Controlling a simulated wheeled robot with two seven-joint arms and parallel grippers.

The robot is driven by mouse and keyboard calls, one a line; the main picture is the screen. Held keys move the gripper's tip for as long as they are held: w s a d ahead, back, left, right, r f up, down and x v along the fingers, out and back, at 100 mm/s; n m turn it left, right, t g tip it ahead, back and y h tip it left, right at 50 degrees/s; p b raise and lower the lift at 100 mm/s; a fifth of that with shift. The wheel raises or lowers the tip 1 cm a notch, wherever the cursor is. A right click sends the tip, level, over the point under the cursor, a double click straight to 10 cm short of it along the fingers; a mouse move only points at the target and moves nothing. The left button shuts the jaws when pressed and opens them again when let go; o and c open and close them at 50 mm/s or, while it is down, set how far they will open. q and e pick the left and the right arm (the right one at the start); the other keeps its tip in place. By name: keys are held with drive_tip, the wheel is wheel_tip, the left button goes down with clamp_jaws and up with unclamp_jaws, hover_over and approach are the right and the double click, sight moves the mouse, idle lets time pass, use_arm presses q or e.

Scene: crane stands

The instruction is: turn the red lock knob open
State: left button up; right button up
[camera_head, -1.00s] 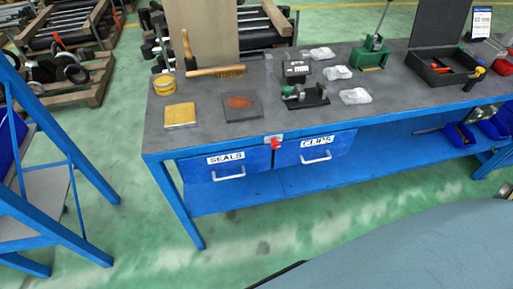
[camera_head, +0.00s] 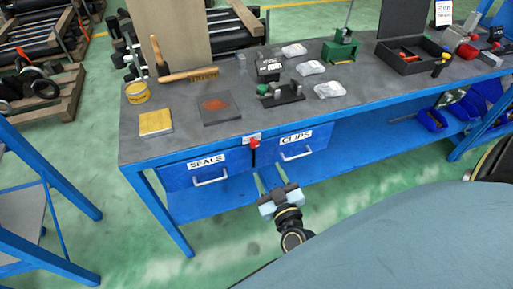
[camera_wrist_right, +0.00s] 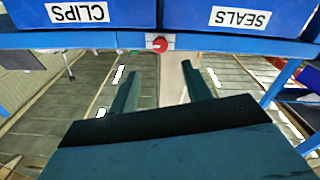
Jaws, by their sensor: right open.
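The red lock knob (camera_head: 254,143) sits on the bench's front edge, between the blue SEALS drawer (camera_head: 206,170) and the blue CLIPS drawer (camera_head: 296,146). It also shows in the right wrist view as a red knob (camera_wrist_right: 159,45) on a pale plate. My right gripper (camera_head: 270,182) is below and in front of the knob, apart from it. In the right wrist view its two fingers (camera_wrist_right: 160,85) are spread with nothing between them. Both drawers look shut. My left gripper is in neither view.
A blue lower shelf (camera_head: 350,160) runs under the drawers. A blue frame (camera_head: 50,170) stands at left.

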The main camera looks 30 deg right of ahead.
sight(255, 146)
drive_tip(key=b+x, duration=0.1)
drive_tip(key=x, duration=0.9)
drive_tip(key=shift+w, duration=0.25)
drive_tip(key=c, duration=1)
